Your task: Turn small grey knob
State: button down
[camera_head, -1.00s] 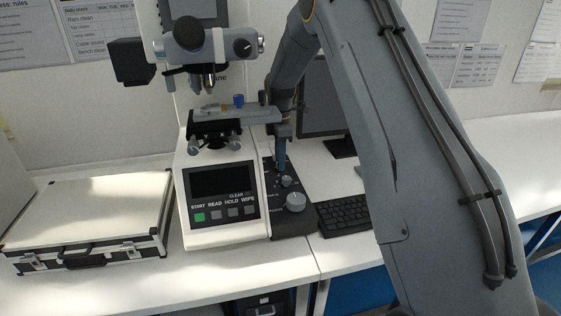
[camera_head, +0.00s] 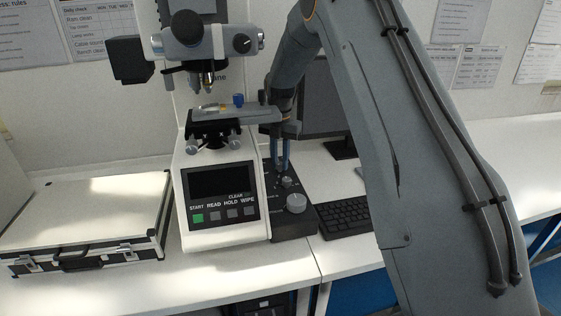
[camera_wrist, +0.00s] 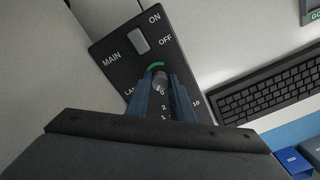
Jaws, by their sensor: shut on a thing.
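The small grey knob (camera_wrist: 160,79) stands on a dark control panel (camera_wrist: 117,63) and shows in the wrist view. A green arc and a numbered scale surround it, and the label beside it is partly covered. My gripper (camera_wrist: 162,84) has its two blue fingers on either side of the knob, shut on it. In the head view my gripper (camera_head: 281,169) points down at the panel to the right of the tester (camera_head: 221,192). The fingers hide part of the scale, and the gripper body hides the near part of the panel in the wrist view.
A larger grey knob (camera_head: 296,203) sits nearer on the same panel. A MAIN rocker switch (camera_wrist: 139,40) lies beyond the held knob. A keyboard (camera_head: 344,216) and a monitor (camera_head: 325,110) stand to the right. A white case (camera_head: 85,215) lies on the left.

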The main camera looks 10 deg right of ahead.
aim_at(280, 163)
jog(key=n, duration=0.5)
jog(key=shift+n, duration=0.3)
dwell(0.4)
jog(key=c, duration=1.6)
grip_release()
jog(key=shift+o, duration=0.2)
jog(key=shift+r, duration=0.15)
jog(key=shift+r+b, duration=1.05)
jog(key=shift+r, duration=2.75)
